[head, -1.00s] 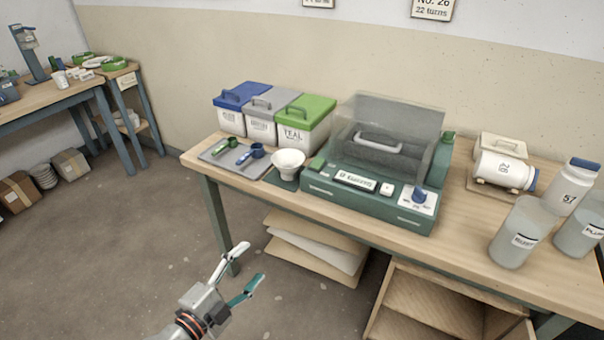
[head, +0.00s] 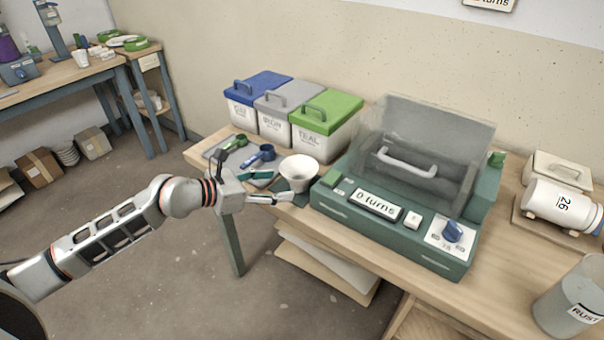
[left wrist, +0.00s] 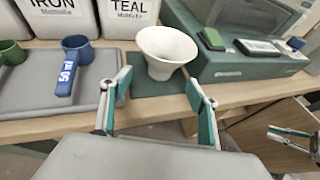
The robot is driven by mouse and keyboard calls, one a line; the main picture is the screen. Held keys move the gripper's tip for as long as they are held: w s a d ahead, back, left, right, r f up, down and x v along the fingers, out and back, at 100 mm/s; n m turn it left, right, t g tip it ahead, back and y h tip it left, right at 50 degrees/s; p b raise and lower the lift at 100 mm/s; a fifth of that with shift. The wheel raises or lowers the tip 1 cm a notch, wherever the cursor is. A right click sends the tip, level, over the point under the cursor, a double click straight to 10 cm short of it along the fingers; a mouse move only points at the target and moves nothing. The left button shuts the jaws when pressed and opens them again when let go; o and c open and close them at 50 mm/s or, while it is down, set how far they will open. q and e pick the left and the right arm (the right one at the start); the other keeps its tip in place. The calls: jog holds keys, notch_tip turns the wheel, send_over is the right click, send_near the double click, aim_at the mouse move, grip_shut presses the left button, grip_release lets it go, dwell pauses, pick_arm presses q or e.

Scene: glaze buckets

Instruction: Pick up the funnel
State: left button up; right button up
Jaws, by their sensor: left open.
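The funnel (head: 299,173) is white, bowl-shaped and wide at the top, and stands on a dark green mat (head: 297,198) at the table's front edge. It also shows in the left wrist view (left wrist: 166,50), narrowing toward its base. My left gripper (head: 279,186) is open and empty, just in front of the funnel. In the left wrist view its fingers (left wrist: 158,80) are spread to either side of the funnel's base, apart from it on the near side. Part of what looks like my right gripper (left wrist: 293,136) shows at that view's right edge; its jaw state is unclear.
A green machine (head: 395,226) with a clear cover stands close right of the funnel. Lidded buckets, including the teal one (head: 322,138), stand behind it. A grey tray (left wrist: 28,95) with measuring scoops lies to the left. A white jar (head: 558,199) is farther right.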

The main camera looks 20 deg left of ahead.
aim_at(295, 182)
pick_arm(q)
jog(key=x, duration=0.6)
jog(key=shift+w+d+b, duration=0.2)
jog(key=shift+d+b, duration=0.1)
jog(key=shift+b, duration=0.1)
jog(key=shift+r, duration=0.1)
jog(key=c, duration=1.3)
